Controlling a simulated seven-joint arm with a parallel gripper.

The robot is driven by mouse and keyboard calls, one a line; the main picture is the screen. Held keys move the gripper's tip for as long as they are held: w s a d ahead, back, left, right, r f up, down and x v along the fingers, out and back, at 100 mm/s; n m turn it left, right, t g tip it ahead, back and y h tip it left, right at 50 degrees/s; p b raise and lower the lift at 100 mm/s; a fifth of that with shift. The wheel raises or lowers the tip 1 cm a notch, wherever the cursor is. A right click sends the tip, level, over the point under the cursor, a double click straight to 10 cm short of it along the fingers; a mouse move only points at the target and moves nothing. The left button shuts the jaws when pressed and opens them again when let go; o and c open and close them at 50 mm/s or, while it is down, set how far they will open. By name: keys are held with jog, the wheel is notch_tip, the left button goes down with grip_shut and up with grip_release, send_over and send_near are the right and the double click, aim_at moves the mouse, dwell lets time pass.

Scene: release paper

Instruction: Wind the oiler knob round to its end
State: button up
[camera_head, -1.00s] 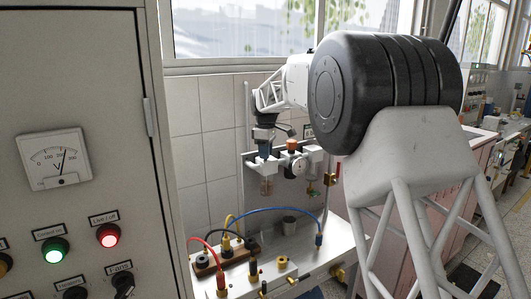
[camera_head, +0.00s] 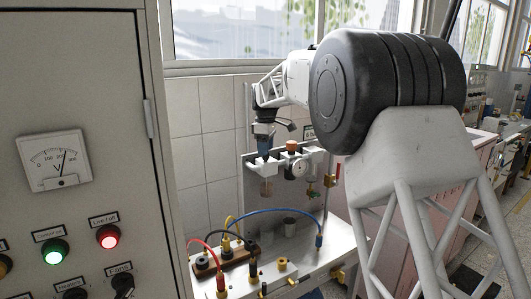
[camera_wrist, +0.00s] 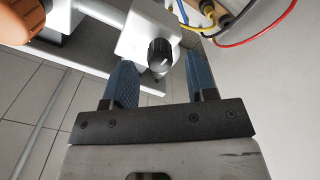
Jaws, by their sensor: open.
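The oiler knob (camera_wrist: 160,54) is a small dark ribbed knob with a pale mark, on a white block (camera_wrist: 148,28). In the head view the oiler's white body (camera_head: 262,168) hangs on the grey panel with a clear bowl (camera_head: 267,188) below; the knob is hidden there by my gripper (camera_head: 264,150). My gripper points down over the oiler. In the wrist view its two blue fingers (camera_wrist: 158,72) are open, one on each side of the knob, with gaps showing. I cannot tell whether the tips are level with it.
An orange knob (camera_head: 292,146) and a round gauge (camera_head: 299,168) sit just right of the oiler. A bench below carries red, yellow and blue cables (camera_head: 275,212) and a small cup (camera_head: 290,224). A cabinet with a voltmeter (camera_head: 54,160) and lit buttons fills the left.

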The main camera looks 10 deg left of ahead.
jog(key=shift+r, duration=2.8)
jog(key=shift+s+d+r, duration=0.2)
jog(key=shift+s+d, duration=0.05)
jog(key=shift+d, duration=0.15)
jog(key=s+d+r+m+t, duration=0.15)
jog(key=s+d+m, duration=0.75)
jog(key=s+d, duration=1.7)
jog(key=s+d+f+m, duration=0.2)
jog(key=s+d+f, duration=0.2)
jog(key=s, duration=0.6)
jog(key=s+d+f+m, duration=0.3)
jog(key=s+d+f, duration=0.2)
jog(key=s, duration=0.6)
jog(key=s+d+f+m+t, duration=0.1)
jog(key=s+d+f+m, duration=0.2)
jog(key=s, duration=0.8)
notch_tip(320, 180, down, 4)
jog(key=shift+d+r, duration=0.15)
jog(key=shift+d, duration=1)
